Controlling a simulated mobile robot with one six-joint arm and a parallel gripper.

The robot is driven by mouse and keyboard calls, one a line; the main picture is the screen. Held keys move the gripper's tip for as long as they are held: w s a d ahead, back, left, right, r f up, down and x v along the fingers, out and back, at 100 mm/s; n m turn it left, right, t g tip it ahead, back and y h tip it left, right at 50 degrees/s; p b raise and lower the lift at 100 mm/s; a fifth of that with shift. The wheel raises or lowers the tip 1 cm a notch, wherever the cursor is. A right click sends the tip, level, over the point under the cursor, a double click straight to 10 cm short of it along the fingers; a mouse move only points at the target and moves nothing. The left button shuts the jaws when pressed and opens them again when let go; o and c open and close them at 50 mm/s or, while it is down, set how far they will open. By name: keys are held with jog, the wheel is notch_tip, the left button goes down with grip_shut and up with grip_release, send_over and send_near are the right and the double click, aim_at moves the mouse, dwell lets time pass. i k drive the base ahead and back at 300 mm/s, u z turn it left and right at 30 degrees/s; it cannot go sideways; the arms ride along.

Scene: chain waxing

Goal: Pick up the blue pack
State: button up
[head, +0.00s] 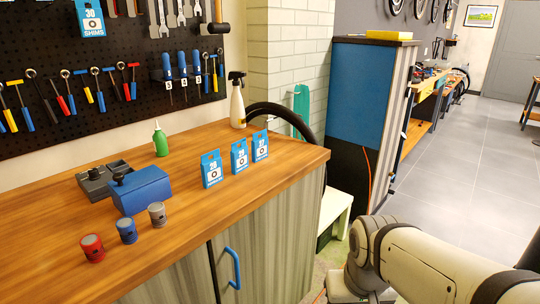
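Three blue packs with white labels stand upright in a row on the wooden workbench top (120,225). The left pack (212,169) stands a little apart from the middle pack (240,156) and the right pack (260,146). Another blue pack (91,19), marked "30 SHIMS", hangs on the pegboard at the top left. My arm reaches in at the bottom right, clear of the bench. My gripper is not in view.
A blue box (141,192) with a dark knob, a grey tray (97,183), a green bottle (160,141) and a white spray bottle (237,104) stand on the bench. Red (93,248), blue (127,231) and grey (157,214) cans stand near its front edge. Floor at right is open.

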aim_at(238, 156)
jog(key=z, duration=1.6)
jog(key=i, duration=0.55)
jog(key=u, duration=2.6)
